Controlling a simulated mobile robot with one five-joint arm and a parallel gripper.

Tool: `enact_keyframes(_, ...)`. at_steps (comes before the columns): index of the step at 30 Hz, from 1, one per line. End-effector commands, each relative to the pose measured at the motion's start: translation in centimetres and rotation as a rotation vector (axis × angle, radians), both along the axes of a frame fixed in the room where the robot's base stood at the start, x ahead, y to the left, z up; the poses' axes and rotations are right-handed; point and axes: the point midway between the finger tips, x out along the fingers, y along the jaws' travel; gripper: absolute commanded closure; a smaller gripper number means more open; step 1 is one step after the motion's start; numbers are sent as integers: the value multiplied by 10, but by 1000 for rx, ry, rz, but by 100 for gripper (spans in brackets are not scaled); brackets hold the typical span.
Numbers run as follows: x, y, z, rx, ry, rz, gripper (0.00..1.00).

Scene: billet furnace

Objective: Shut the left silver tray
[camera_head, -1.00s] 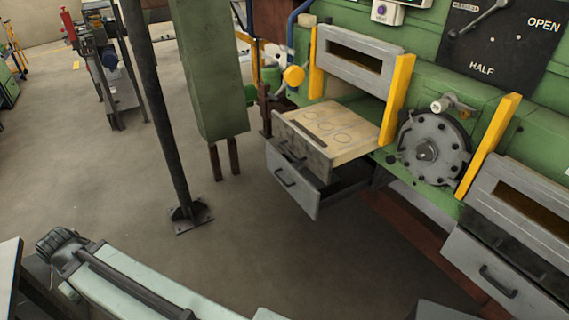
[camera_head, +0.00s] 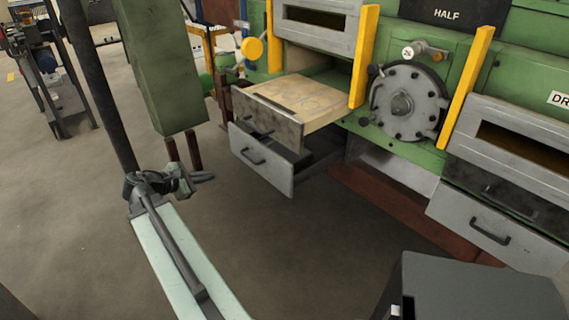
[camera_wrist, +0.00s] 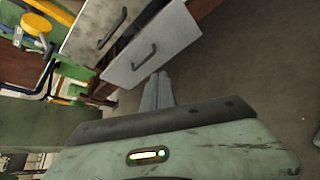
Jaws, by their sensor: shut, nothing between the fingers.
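The left silver tray (camera_head: 262,160) is the lower of two pulled-out drawers on the green furnace. It has a plain silver front with a dark bar handle, and stands open. In the wrist view the tray front (camera_wrist: 172,42) is tilted, upper middle. My gripper (camera_head: 208,177) is shut and empty, to the left of the tray front and slightly lower in the head view. In the wrist view my gripper's fingers (camera_wrist: 160,76) point towards the tray front's edge. A gap seems to separate them; contact is not seen.
Directly above, a drawer with a darker front (camera_head: 266,122) and a pale inside marked with circles is also out. A green post (camera_head: 160,65) and a dark pole (camera_head: 95,80) stand left. At right is another silver tray (camera_head: 495,228), apparently shut. The floor before the open tray is clear.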

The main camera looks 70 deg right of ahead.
Motion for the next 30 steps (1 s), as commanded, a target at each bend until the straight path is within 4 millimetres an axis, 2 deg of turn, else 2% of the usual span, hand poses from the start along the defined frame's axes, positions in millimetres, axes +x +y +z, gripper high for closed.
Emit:
enact_keyframes(1,-37,-37,-14,-55,151,-10,100)
enact_keyframes(3,-79,-71,3,-106,366,-19,100)
enact_keyframes(7,-124,-101,28,-138,626,-44,100)
enact_keyframes(11,-136,-108,40,-143,710,-53,100)
enact_keyframes(17,-141,-117,43,-142,710,-52,100)
enact_keyframes(30,-190,-195,42,-143,707,-53,100)
